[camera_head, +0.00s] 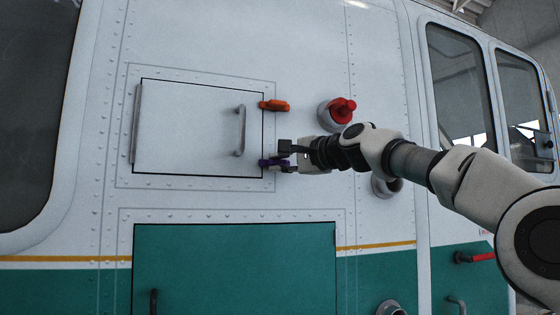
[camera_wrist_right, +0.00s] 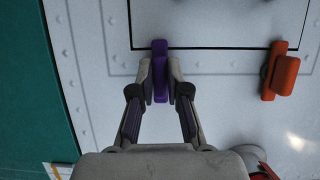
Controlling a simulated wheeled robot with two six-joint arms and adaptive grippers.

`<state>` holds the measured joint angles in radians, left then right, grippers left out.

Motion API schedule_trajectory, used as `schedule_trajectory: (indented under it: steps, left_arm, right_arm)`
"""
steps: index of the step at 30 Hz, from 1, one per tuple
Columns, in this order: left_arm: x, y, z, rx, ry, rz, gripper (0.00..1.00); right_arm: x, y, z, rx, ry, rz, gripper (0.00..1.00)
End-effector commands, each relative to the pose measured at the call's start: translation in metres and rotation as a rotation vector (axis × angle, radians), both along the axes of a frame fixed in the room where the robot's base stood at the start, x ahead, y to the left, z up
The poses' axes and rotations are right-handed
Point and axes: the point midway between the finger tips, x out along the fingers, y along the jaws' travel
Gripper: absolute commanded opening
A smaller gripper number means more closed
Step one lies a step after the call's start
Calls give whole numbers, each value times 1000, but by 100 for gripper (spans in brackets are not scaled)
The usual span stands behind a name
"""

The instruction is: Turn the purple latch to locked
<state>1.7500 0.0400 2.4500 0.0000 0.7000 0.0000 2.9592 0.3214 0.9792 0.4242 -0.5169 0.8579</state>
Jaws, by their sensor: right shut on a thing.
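The purple latch (camera_head: 268,162) sits at the lower right edge of the white hatch door (camera_head: 190,135) on the helicopter's side. My right gripper (camera_head: 284,158) reaches it from the right and is shut on it. In the right wrist view the purple latch (camera_wrist_right: 160,72) stands between the two fingertips of my right gripper (camera_wrist_right: 160,85). One end of it reaches past the fingertips across the hatch's black edge line. In the head view the gripper partly hides the latch. My left gripper is not in view.
An orange latch (camera_head: 273,105) lies across the hatch edge above, and shows in the right wrist view (camera_wrist_right: 282,75). A grey handle (camera_head: 240,131) is on the hatch. A red fitting (camera_head: 341,110) protrudes to the right. A green panel (camera_head: 230,265) is below.

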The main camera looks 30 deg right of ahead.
Motion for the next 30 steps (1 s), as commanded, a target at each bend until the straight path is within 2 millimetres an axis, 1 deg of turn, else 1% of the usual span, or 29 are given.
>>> schedule_trajectory:
  steps: [1, 3, 16, 20, 23, 27, 30]
  left_arm:
    - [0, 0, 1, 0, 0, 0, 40]
    - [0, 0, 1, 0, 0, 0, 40]
    - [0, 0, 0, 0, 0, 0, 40]
    - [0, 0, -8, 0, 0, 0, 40]
    - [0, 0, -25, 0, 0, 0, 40]
    - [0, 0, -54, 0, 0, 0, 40]
    - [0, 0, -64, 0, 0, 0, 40]
  right_arm:
    - [-2, -2, 7, 1, -16, -8, 18]
    - [-2, -2, 6, 0, -14, -7, 40]
    - [-1, -1, 3, 1, -6, -3, 40]
    - [-1, -1, -2, 50, -17, -3, 40]
    - [0, 0, -8, 191, -52, -2, 40]
    - [0, 1, -12, 523, -129, -2, 40]
    - [0, 1, -9, 741, -181, -2, 40]
